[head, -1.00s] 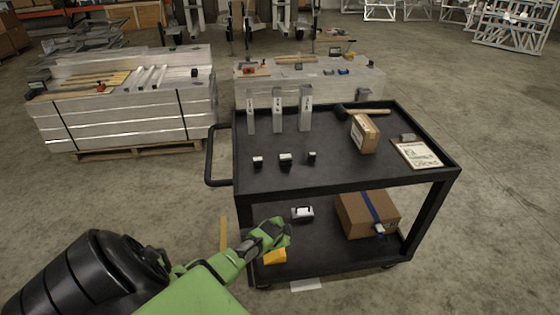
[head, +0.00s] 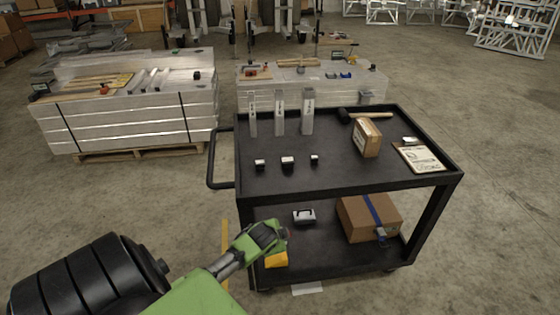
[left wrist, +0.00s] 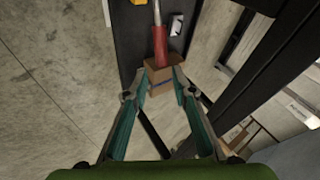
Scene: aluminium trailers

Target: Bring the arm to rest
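My left arm comes in from the lower left of the head view. Its gripper (head: 268,236) is in front of the cart's lower shelf, fingers pointing right. In the head view only a small red end of the tool shows at the fingertips; the gripper hides the rest. My right gripper is in neither view.
The black cart (head: 300,182) carries metal posts, small dark blocks, a mallet, a carton and a clipboard on top.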

